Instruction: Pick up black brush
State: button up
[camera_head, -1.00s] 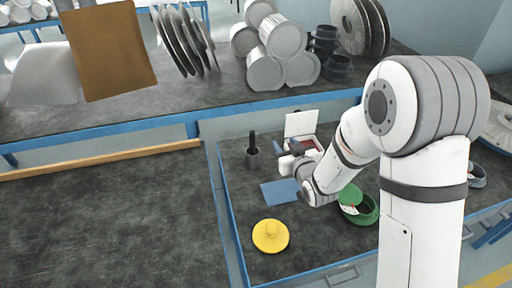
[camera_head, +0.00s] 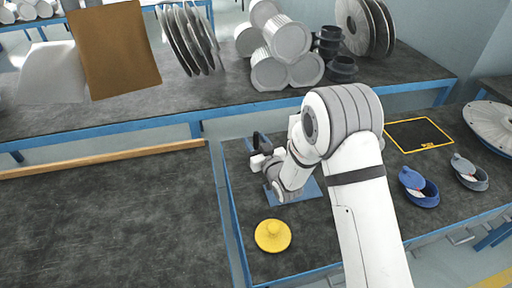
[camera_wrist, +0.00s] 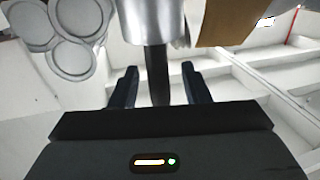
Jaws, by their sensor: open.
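The black brush (camera_wrist: 157,75) shows in the wrist view as a dark upright handle between my two open fingers. A shiny metal cup (camera_wrist: 147,20) is at the handle's end, at the top of that picture, which seems to be upside down. In the head view my gripper (camera_head: 261,148) is at the brush's spot near the bench's back left corner. There the dark fingers and brush run together, and the cup is mostly hidden.
A yellow lid (camera_head: 272,236) lies on the bench in front, and a blue sheet (camera_head: 311,189) lies partly under my arm.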

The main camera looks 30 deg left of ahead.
jog(key=shift+c, duration=0.5)
grip_shut()
jog(key=shift+r, duration=0.15)
jog(key=shift+r+b, duration=0.45)
jog(key=shift+r, duration=4.45)
